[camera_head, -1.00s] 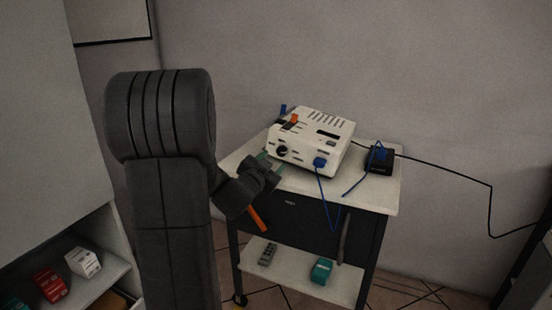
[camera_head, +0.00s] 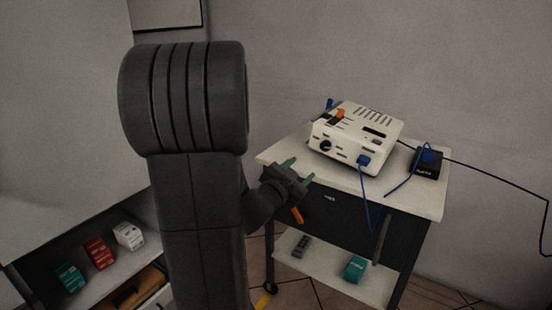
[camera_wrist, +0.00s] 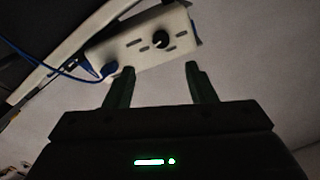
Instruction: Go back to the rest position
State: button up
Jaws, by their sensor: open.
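My gripper (camera_head: 297,170) is open and empty in the head view. It is at the front left of the cart (camera_head: 425,200), with its green-tipped fingers near the cart top's left edge. In the wrist view my gripper (camera_wrist: 160,88) shows two fingers spread apart, with nothing between them. The white device (camera_head: 357,138) stands on the cart top beyond my gripper, apart from it. Its knob and front panel (camera_wrist: 140,48) show ahead of the fingers in the wrist view. A blue plug (camera_head: 363,160) sits in the device's front, with its cable hanging over the cart's edge.
A black adapter (camera_head: 426,165) with a blue cable lies right of the device; a black cable runs from there to the right. A teal box (camera_head: 355,268) and a grey item (camera_head: 301,246) lie on the lower shelf. Small boxes (camera_head: 97,252) stand on a shelf at left.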

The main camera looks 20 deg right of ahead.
aim_at(324, 149)
jog(key=b+x, duration=0.1)
jog(key=x, duration=1.2)
jog(key=shift+w+d+r, duration=0.1)
jog(key=shift+w+d, duration=0.1)
jog(key=shift+d, duration=0.2)
jog(key=shift+a, duration=0.1)
